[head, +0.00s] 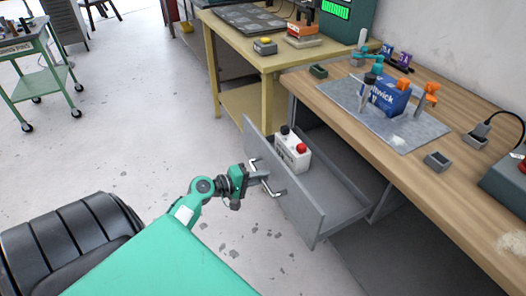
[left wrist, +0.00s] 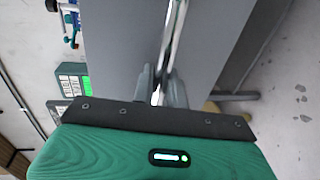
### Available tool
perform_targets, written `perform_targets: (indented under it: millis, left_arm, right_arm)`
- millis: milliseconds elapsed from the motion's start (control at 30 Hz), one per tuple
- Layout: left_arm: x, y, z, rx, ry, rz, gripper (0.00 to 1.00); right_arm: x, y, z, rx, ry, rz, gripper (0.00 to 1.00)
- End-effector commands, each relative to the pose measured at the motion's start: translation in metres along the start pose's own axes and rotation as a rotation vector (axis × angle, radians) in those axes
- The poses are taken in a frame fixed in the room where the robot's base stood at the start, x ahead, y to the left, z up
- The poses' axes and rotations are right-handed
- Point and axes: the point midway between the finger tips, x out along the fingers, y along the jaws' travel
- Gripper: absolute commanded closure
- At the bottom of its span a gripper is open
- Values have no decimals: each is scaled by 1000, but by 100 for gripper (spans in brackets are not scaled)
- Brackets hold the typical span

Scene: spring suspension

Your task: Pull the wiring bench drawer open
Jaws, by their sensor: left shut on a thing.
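The grey wiring bench drawer (head: 285,190) stands pulled out from under the wooden-topped bench (head: 460,190), with its inside showing. A metal bar handle (head: 272,189) is on its front. My left gripper (head: 256,178) is at that handle. In the left wrist view, its fingers (left wrist: 160,85) are shut on the shiny handle bar (left wrist: 172,40), in front of the grey drawer front (left wrist: 215,35). My right gripper is not in view.
On the bench top lie a grey mat (head: 400,132) with a blue box (head: 388,94) and orange clamps, and small grey blocks. A yellow table (head: 240,45) stands beyond the drawer. A green cart (head: 45,75) stands far left. The floor left of the drawer is clear.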

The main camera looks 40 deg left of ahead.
Motion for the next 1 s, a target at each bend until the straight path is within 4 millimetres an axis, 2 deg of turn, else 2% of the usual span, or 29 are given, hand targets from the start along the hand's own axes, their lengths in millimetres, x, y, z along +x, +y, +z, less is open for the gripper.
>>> perform_targets:
  millis: [167,200,267,300,667,867,1000]
  left_arm:
    - [0,-1,0,0,0,-2,100]
    - [0,-1,0,0,0,-2,82]
    - [0,-1,0,-1,0,-1,70]
    - [0,-1,0,0,0,-1,68]
    - [-5,-1,0,0,0,-1,68]
    - [-34,-2,0,0,0,-3,68]
    - [-63,-3,0,0,1,-4,68]
  right_arm:
    - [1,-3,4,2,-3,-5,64]
    - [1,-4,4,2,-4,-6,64]
    - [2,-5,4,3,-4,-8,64]
    - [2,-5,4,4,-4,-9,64]
    - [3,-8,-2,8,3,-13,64]
    - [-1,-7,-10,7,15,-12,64]
    - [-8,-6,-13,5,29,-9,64]
